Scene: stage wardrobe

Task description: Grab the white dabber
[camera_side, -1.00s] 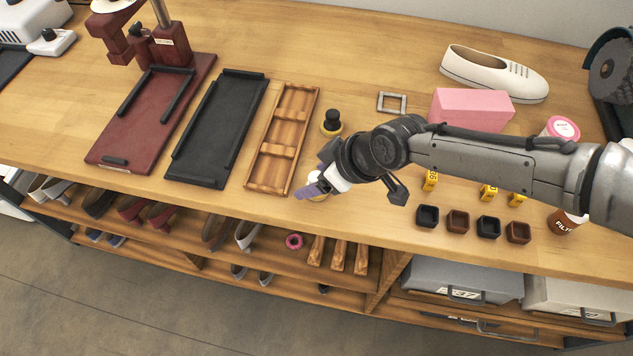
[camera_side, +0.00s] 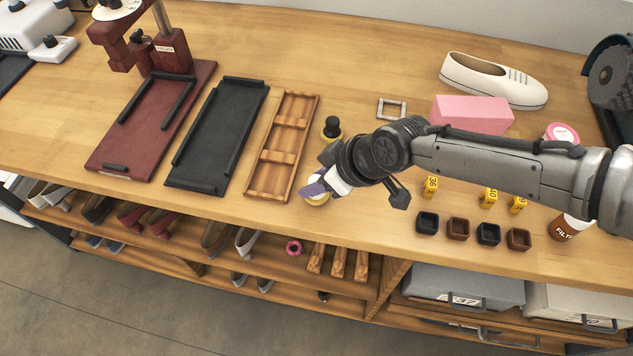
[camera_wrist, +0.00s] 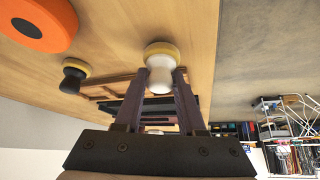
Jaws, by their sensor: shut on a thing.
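The white dabber (camera_wrist: 160,72) has a rounded white handle and a yellow pad. In the wrist view it stands between the two purple fingertips of my gripper (camera_wrist: 161,77), which are shut on its handle. In the side view my gripper (camera_side: 316,189) is low over the front of the bench, and the dabber's yellow pad (camera_side: 318,201) shows under it; most of the handle is hidden. I cannot tell whether the pad touches the bench. A black dabber (camera_side: 332,128) with a yellow pad stands just behind my gripper, and it also shows in the wrist view (camera_wrist: 75,77).
A wooden compartment tray (camera_side: 261,173) lies left of my gripper, with a black tray (camera_side: 207,140) and a red press (camera_side: 128,130) beyond. Small square cups (camera_side: 458,228), yellow number blocks (camera_side: 430,187) and a pink block (camera_side: 470,113) are to the right. The bench's front edge is close.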

